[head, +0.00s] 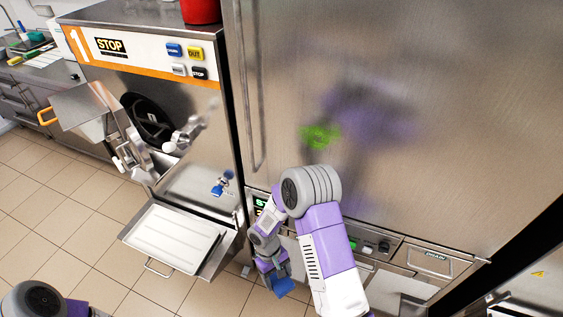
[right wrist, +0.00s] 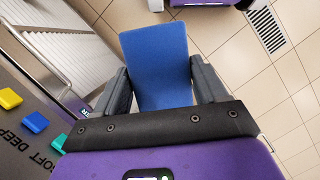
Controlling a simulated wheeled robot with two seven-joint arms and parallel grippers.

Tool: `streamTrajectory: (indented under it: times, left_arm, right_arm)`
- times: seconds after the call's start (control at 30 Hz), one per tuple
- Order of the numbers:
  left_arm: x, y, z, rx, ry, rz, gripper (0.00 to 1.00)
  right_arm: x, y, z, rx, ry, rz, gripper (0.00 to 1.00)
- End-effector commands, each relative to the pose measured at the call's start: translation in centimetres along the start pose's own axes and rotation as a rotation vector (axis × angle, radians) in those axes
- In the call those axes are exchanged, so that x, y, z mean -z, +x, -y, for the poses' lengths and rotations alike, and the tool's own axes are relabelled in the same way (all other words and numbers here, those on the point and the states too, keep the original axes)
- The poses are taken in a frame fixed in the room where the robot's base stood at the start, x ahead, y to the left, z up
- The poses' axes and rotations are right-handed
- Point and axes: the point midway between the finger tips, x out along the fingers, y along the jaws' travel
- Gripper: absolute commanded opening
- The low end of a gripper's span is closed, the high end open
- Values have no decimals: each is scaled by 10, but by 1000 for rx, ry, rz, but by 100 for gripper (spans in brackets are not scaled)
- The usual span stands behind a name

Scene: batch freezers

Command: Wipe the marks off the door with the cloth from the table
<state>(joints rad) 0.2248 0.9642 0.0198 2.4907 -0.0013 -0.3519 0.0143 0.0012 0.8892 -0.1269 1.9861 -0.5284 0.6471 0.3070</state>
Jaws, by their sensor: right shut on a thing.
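The steel door (head: 440,80) fills the right half of the head view. A green mark (head: 320,136) is on it, left of the middle. My right gripper (head: 277,275) is below the mark, in front of the lower panel, pointing down. It is shut on a blue cloth (head: 284,288), which hangs clear of the door. In the right wrist view the cloth (right wrist: 157,65) sits between both fingers, with floor tiles behind it. My left arm shows only at the bottom left corner of the head view; its gripper is out of frame.
A batch freezer (head: 190,150) with a STOP panel stands left of the door. Its tray (head: 172,238) juts out low at the front. A control panel (head: 360,245) runs below the door. A long vertical handle (head: 249,100) is at the door's left edge. Tiled floor (head: 60,230) is free at left.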

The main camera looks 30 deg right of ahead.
Motion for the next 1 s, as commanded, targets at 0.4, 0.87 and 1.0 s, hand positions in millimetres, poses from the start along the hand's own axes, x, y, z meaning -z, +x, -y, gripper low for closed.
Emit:
streamTrajectory:
  times: [0.4, 0.87, 1.0]
  left_arm:
    - [-1, -14, -5, 0, 0, 0, 0]
    - [-2, -43, -16, 0, 0, 0, 0]
    - [-2, -53, -20, 0, 0, 0, 0]
  right_arm:
    - [-36, -36, -42, -176, -377, 201, 47]
    - [-59, -200, -123, -1029, -1020, 769, 47]
    - [-55, -271, -125, -1386, -1084, 866, 47]
